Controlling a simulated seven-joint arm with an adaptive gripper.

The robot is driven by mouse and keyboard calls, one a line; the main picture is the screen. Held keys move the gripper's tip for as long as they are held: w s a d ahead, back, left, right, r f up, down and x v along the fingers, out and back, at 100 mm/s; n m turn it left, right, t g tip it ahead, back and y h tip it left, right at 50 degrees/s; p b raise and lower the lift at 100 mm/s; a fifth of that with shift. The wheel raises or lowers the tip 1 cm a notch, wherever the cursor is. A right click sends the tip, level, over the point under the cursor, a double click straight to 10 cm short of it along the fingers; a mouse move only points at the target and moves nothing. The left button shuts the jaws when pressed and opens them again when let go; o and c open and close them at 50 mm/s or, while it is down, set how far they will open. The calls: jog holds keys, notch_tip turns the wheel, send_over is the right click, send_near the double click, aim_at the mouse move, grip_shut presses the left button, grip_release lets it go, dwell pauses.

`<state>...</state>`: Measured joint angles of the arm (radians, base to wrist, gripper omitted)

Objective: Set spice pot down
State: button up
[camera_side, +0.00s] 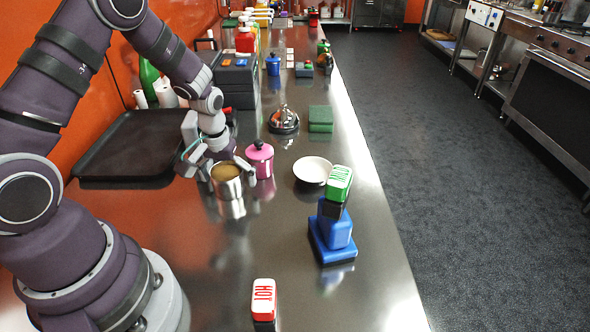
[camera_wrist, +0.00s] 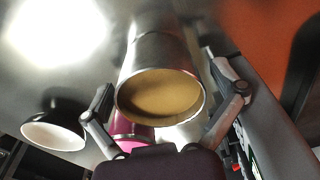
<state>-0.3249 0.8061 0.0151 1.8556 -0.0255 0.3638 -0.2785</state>
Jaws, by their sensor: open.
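The spice pot (camera_side: 226,183), a steel cup with brown contents, stands upright on the steel counter in the side view. Its reflection shows just below it. My gripper (camera_side: 214,174) is around it at counter height with its fingers apart. In the wrist view the spice pot (camera_wrist: 160,97) sits between the two open fingers of my gripper (camera_wrist: 168,105). Dark gaps show between the pot's rim and the fingertips. The exact contact under the pot is hard to see.
A pink lidded pot (camera_side: 260,159) stands close behind right. A white bowl (camera_side: 312,170), a blue stand (camera_side: 333,236) with a green-topped block (camera_side: 339,182), and a red-and-white HOT block (camera_side: 264,298) are to the right and front. A black tray (camera_side: 130,146) lies left.

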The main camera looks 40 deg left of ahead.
aim_at(224, 175)
jog(key=r, duration=0.8)
jog(key=s+r, duration=0.1)
jog(key=r, duration=0.3)
jog(key=shift+d, duration=0.4)
jog(key=s+d+r+m+t, duration=0.1)
jog(key=s+d+r+m, duration=0.1)
jog(key=d+r, duration=0.2)
jog(key=shift+s+d+r+m+t, duration=0.2)
jog(key=shift+s+r+m+t, duration=0.2)
jog(key=shift+r, duration=0.5)
jog(key=s+d+r+m+t, duration=0.1)
jog(key=s, duration=0.1)
jog(key=s+d+r+m, duration=0.1)
jog(key=s+d, duration=0.1)
jog(key=s+d+m+t, duration=0.1)
jog(key=m, duration=0.1)
jog(key=shift+s+d+r+t+h, duration=0.3)
jog(key=shift+s+d+r+h, duration=0.05)
jog(key=shift+s+r+h, duration=0.05)
jog(key=shift+c, duration=0.2)
jog(key=shift+s, duration=0.15)
jog(key=shift+c, duration=1.3)
